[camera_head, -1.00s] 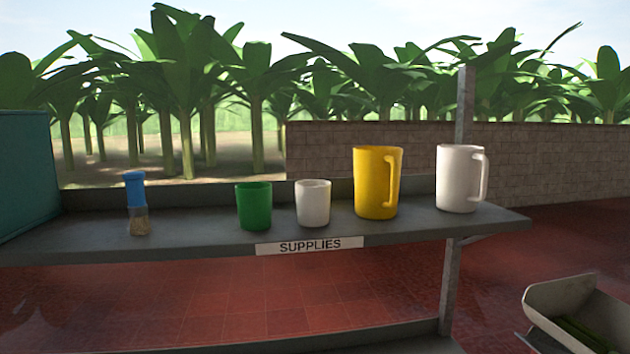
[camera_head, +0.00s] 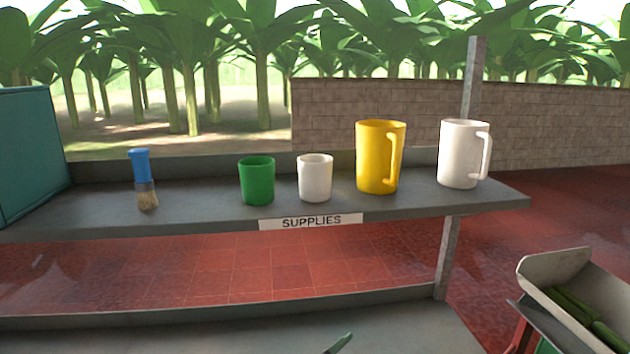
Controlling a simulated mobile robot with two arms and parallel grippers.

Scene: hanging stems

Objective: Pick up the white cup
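The small white cup (camera_head: 315,179) stands upright on the grey shelf (camera_head: 200,211), above the SUPPLIES label (camera_head: 311,222). No handle shows on it. A green cup (camera_head: 256,182) stands just left of it, and a taller yellow jug (camera_head: 376,158) stands to its right, both apart from it. A large white jug (camera_head: 459,154) with a handle stands farther right on the same shelf. Neither of my grippers can be made out in the head view.
A brush with a blue handle (camera_head: 140,165) stands at the shelf's left. A teal box (camera_head: 28,155) is at the far left. A lower shelf (camera_head: 200,335) runs below. A pale tray (camera_head: 560,270) with green pieces is at lower right. A small dark pointed thing (camera_head: 341,343) shows at the bottom edge, unclear.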

